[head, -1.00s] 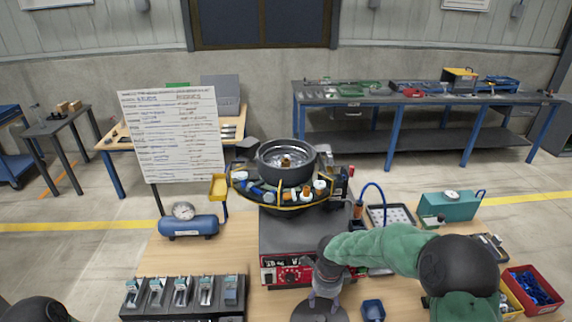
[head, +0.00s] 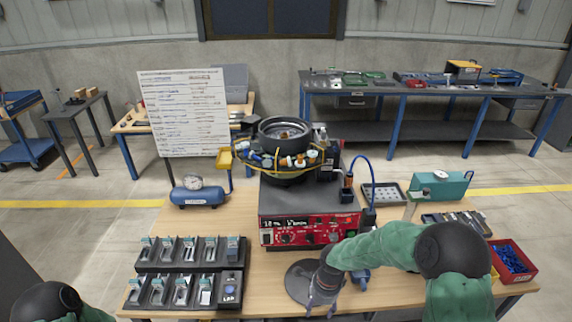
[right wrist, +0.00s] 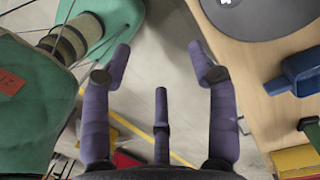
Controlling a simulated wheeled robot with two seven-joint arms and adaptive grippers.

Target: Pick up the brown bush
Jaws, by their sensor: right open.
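A small brownish piece (head: 285,134) shows inside the round metal bowl (head: 268,129) of the feeder. It is too small to tell whether it is the brown bush. My right gripper (head: 320,303) is low near the table's front edge, well in front of the feeder. In the right wrist view its purple fingers (right wrist: 159,55) are spread open with nothing between them, and floor shows behind them. My left gripper is out of view; only part of that arm shows at the lower left.
A dark round disc (head: 292,287) lies beside my right gripper. A blue container (right wrist: 304,72) is near the table edge. The red feeder controller (head: 310,231) stands behind. A black rack (head: 150,256) of several parts is left, a red bin (head: 526,272) of blue pieces right.

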